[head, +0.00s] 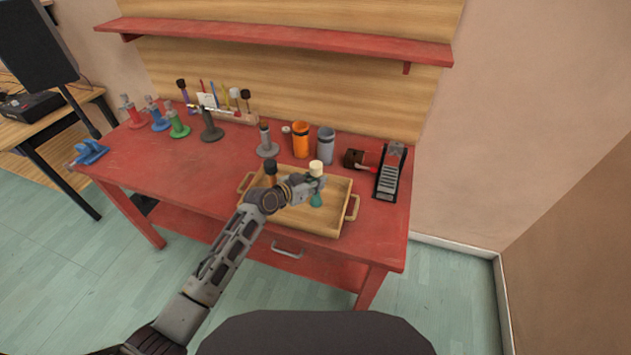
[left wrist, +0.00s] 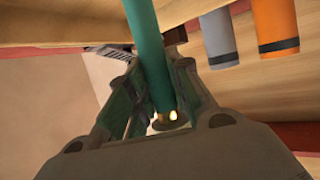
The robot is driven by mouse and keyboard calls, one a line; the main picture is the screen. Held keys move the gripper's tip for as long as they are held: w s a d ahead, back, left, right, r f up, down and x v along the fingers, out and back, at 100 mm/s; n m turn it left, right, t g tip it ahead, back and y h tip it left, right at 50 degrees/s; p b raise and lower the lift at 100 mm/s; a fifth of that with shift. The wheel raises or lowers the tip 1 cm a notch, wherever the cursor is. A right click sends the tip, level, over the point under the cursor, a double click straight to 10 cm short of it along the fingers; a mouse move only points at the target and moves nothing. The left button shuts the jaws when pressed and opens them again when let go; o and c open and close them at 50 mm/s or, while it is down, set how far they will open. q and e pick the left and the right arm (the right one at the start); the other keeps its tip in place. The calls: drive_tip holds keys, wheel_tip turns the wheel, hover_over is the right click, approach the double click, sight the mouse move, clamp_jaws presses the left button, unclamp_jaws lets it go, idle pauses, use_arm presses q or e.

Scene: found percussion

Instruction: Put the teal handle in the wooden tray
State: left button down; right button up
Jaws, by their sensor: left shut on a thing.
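My left gripper (head: 312,186) is shut on the teal handle (head: 316,200), which is upright with a pale cream top above the fingers. The handle is over the right half of the wooden tray (head: 325,231); I cannot tell whether its lower end touches the tray floor. In the left wrist view, the teal handle (left wrist: 148,50) runs between the two fingers of the left gripper (left wrist: 155,100). The tray lies on the red workbench, with a handle at each end. A dark-topped tool (head: 270,170) stands by the tray's left part, its base hidden by my arm. My right gripper is not in view.
Behind the tray stand a grey tool (head: 266,140), an orange cup (head: 300,140) and a grey cup (head: 325,146). A black-and-grey device (head: 389,172) is to the right. Several coloured stands and a blue vise (head: 89,152) are at left. A red shelf (head: 290,36) hangs above.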

use_arm(q)
drive_tip(key=shift+f, duration=0.15)
drive_tip(key=c, duration=1.3)
unclamp_jaws()
drive_tip(key=shift+r, duration=0.25)
drive_tip(key=b+v, duration=0.1)
drive_tip(key=v, duration=1.1)
